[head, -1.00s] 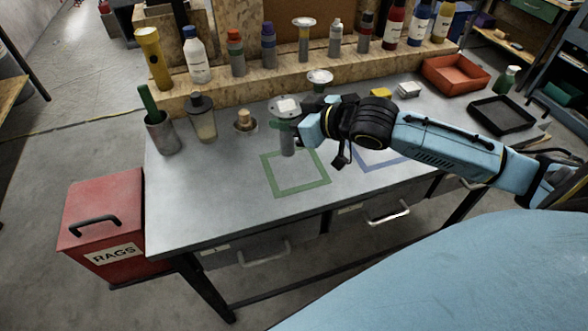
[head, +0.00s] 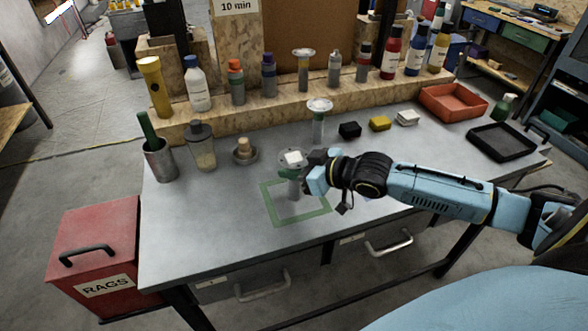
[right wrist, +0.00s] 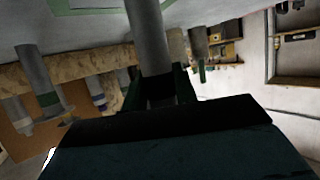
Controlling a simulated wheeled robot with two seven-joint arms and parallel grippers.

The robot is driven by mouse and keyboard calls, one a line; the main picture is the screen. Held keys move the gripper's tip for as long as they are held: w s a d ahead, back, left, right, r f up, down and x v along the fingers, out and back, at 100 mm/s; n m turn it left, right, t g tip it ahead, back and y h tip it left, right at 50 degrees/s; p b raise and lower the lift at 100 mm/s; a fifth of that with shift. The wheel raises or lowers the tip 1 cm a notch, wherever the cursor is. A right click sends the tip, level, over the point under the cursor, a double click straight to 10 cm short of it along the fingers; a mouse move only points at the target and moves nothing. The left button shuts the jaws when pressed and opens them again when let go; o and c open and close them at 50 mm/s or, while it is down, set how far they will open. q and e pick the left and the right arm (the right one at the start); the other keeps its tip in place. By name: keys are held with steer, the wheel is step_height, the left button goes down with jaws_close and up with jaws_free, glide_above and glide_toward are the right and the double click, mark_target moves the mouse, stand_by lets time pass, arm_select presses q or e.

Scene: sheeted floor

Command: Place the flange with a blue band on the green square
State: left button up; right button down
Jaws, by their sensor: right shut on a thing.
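My right gripper (head: 308,180) is shut on a grey flange (head: 291,158) with a round, pale disc top and a grey stem. The flange is upright, its lower end within the outline of the green square (head: 273,220) on the table. I cannot tell whether it touches the table. Its band colour is unclear; green shows at the fingers just below the disc. In the right wrist view the grey stem (right wrist: 148,40) stands between the dark green fingers. Another flange (head: 319,106) stands on the table behind, and one (head: 304,55) on the wooden shelf. My left gripper is out of view.
A cup with a green handle (head: 160,160), a capped jar (head: 202,150) and a small round dish (head: 245,152) stand at left. Black, yellow (head: 380,123) and white blocks lie behind my arm. A red bin (head: 455,102) and black tray (head: 500,140) are right. The front left table is clear.

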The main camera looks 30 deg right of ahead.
steer(key=c, duration=1.1)
jaws_free()
steer(key=shift+s+r, duration=0.1)
steer(key=p+v, duration=0.3)
steer(key=v, duration=0.8)
steer(key=shift+s+d, duration=0.25)
steer(key=shift+s, duration=0.05)
steer(key=shift+r, duration=0.1)
